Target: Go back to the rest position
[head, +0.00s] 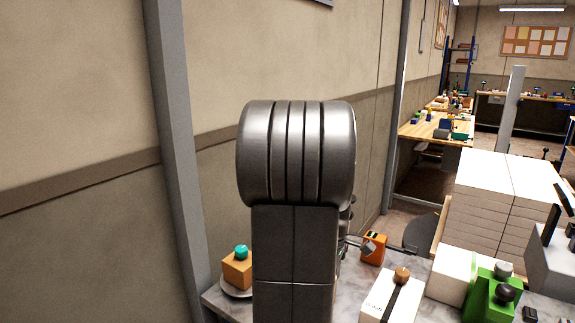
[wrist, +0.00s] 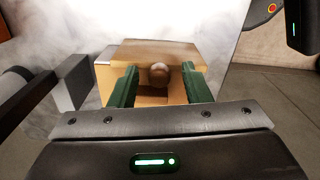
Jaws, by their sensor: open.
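My gripper (wrist: 159,78) shows in the wrist view with its two green fingers apart. A tan box (wrist: 155,50) with a round brown knob (wrist: 160,74) on it lies beyond and between the fingertips. The view does not show clearly whether the fingers touch it. My dark grey arm fills the middle of the head view, and I cannot make out the gripper there.
To the right are an orange item (head: 373,247), a white box with a brown knob (head: 390,299), a green block (head: 484,296) and stacked white reams (head: 495,212).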

